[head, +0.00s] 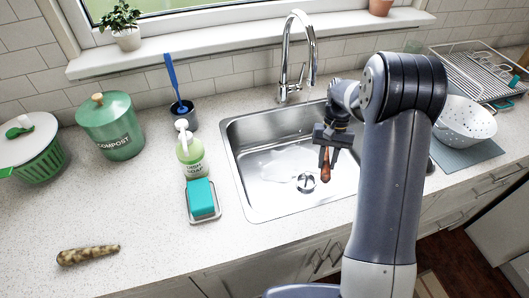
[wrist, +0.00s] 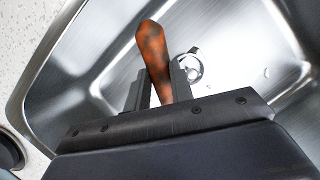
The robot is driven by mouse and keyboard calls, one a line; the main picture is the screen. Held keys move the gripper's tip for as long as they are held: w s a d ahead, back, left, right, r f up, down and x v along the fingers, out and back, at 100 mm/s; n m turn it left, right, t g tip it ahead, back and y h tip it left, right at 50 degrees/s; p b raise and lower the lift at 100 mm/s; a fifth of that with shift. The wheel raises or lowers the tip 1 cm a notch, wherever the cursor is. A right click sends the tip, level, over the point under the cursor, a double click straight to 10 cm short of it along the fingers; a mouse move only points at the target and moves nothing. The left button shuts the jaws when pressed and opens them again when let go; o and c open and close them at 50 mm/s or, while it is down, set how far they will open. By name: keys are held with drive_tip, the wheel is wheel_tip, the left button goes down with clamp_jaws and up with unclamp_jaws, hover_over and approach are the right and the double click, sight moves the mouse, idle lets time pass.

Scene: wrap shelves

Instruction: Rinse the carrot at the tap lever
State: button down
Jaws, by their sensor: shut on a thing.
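The carrot (head: 325,168) is orange-brown and hangs from my gripper (head: 329,153), over the sink basin. The wrist view shows the carrot (wrist: 153,48) between the two fingers of my gripper (wrist: 160,85), with dark smudges on its skin. My gripper is shut on it. The chrome tap (head: 300,45) stands behind the sink (head: 236,180), its arched spout behind and left of my gripper. The basin floor has pale, shiny patches around the drain (head: 306,182).
A soap bottle (head: 190,158), a teal sponge (head: 200,193) on a dish and a brush cup (head: 183,115) stand left of the sink. A dirty, brownish root vegetable (head: 88,254) lies on the front-left counter. A white colander (head: 465,122) stands on the right.

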drive_tip(key=s+a+r+m+t+y+b, duration=0.1)
drive_tip(key=s+a+r+m+t, duration=0.35)
drive_tip(key=a, duration=0.45)
drive_tip(key=s+a+r+m+t+y+b, duration=0.1)
drive_tip(key=s+a+r+m+t, duration=0.15)
drive_tip(key=a+r+m, duration=0.55)
drive_tip(key=w+d+f, duration=0.2)
drive_tip(key=w, duration=0.5)
drive_tip(key=w+d+f, duration=0.1)
drive_tip(key=w+f, duration=0.2)
drive_tip(key=w, duration=0.3)
drive_tip(key=shift+w+d+n+t+p, duration=0.3)
drive_tip(key=shift+w+d+n+p, duration=0.05)
drive_tip(key=shift+d+n+p, duration=0.1)
drive_tip(key=shift+d, duration=0.1)
drive_tip(key=shift+s+d, duration=0.25)
drive_tip(key=shift+d, duration=0.2)
drive_tip(key=shift+w+a, duration=0.1)
drive_tip(key=shift+a, duration=0.1)
drive_tip(key=shift+w+a, duration=0.15)
drive_tip(key=shift+a, duration=0.25)
